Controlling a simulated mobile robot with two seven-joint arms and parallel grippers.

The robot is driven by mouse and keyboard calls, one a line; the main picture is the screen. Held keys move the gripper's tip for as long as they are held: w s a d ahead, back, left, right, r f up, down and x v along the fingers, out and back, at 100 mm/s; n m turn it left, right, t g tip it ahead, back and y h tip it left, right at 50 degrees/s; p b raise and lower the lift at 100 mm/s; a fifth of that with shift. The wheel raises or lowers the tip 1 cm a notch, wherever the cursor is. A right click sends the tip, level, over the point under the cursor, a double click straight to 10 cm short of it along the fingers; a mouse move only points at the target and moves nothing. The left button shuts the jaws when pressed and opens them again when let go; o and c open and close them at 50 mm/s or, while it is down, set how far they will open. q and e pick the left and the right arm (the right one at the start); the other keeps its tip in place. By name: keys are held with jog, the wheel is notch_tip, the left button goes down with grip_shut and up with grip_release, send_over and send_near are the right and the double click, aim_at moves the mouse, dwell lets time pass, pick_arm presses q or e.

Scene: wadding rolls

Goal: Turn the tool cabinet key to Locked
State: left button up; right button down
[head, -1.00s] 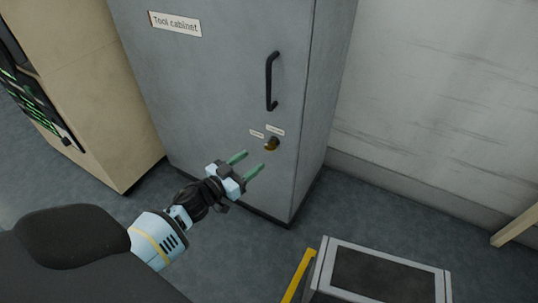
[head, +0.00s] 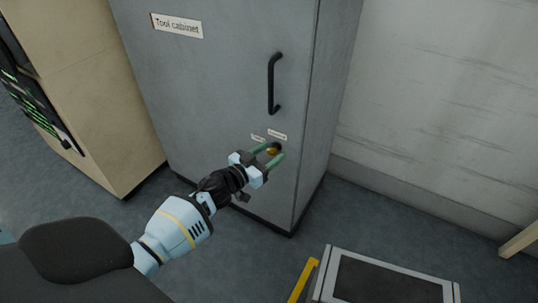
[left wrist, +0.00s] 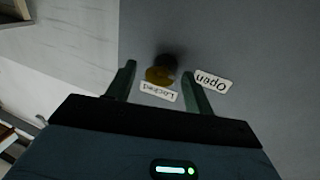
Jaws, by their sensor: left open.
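The grey tool cabinet (head: 220,80) stands ahead with its door shut. A brass-coloured key (head: 272,151) sits in the lock below the black handle; it also shows in the left wrist view (left wrist: 158,76). Two small labels are above it: "Locked" (left wrist: 158,92) and "Open" (left wrist: 213,80), upside down in the left wrist view. My left gripper (head: 271,151) is open, its green fingers on either side of the key, with a gap visible on both sides in the left wrist view. The key's exact angle is hard to tell. My right gripper is not in view.
The black door handle (head: 272,84) is above the lock. A beige cabinet (head: 90,100) stands to the left. A grey-framed box with a dark top (head: 385,283) and a yellow bar (head: 303,281) are at the lower right. Floor between is clear.

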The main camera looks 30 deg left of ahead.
pick_arm(q)
jog(key=shift+c, duration=1.1)
jog(key=c, duration=0.8)
jog(key=shift+o, duration=0.2)
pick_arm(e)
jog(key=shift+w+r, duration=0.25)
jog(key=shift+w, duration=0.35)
